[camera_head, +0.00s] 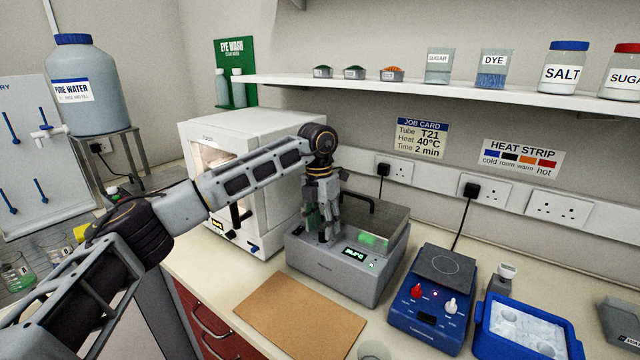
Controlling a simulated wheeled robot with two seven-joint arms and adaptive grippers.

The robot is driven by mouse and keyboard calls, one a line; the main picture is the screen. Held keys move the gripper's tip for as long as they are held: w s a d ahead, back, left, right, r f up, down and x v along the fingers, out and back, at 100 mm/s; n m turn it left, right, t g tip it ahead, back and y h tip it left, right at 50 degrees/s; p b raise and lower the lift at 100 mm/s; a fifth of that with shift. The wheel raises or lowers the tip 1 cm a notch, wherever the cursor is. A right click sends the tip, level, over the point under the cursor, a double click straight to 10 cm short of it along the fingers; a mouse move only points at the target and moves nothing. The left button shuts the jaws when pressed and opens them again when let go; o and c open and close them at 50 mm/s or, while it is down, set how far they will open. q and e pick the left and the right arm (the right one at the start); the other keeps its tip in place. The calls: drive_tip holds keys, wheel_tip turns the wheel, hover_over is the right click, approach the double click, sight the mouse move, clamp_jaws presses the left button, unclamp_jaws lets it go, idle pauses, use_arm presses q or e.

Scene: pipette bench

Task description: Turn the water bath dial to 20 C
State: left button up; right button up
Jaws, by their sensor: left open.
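The water bath (325,279) is a grey box on the bench. Its green lit display (356,254) on the front shows digits too small to read surely. A glassy lid with a dark handle (358,201) covers its top. My left gripper (327,236) points down over the left front part of the bath, its fingers open. I cannot make out the bath's dial; the fingers may be hiding it, and I cannot tell whether they touch it. My right gripper is not in view.
A white oven-like box (265,150) stands close behind and left of the bath. A blue hotplate (432,306) with red and white knobs and a blue ice tray (482,330) stand to the right. A brown mat (300,315) lies clear in front.

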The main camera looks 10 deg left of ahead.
sight(320, 234)
use_arm(q)
wheel_tip(320, 234, up, 12)
drive_tip(key=shift+w+a+f, duration=0.2)
drive_tip(key=shift+a, duration=0.15)
idle(0.4)
drive_tip(key=shift+f, duration=0.1)
drive_tip(key=c, duration=0.5)
drive_tip(key=shift+f, duration=0.25)
drive_tip(key=shift+c, duration=1)
drive_tip(key=shift+g, duration=0.7)
drive_tip(key=f, duration=0.1)
drive_tip(key=a+f+p, duration=0.1)
drive_tip(key=f, duration=0.1)
drive_tip(key=a+f+p, duration=0.1)
drive_tip(key=shift+s+f, duration=0.15)
drive_tip(key=shift+s, duration=0.1)
clamp_jaws()
drive_tip(key=s+d+r+n+t+y+p, duration=0.1)
drive_tip(key=s+d+n+t+p, duration=0.3)
drive_tip(key=s+n, duration=0.3)
drive_tip(key=s+d, duration=0.1)
drive_tip(key=s, duration=0.2)
drive_tip(key=shift+r+t, duration=0.2)
drive_tip(key=shift+t, duration=0.1)
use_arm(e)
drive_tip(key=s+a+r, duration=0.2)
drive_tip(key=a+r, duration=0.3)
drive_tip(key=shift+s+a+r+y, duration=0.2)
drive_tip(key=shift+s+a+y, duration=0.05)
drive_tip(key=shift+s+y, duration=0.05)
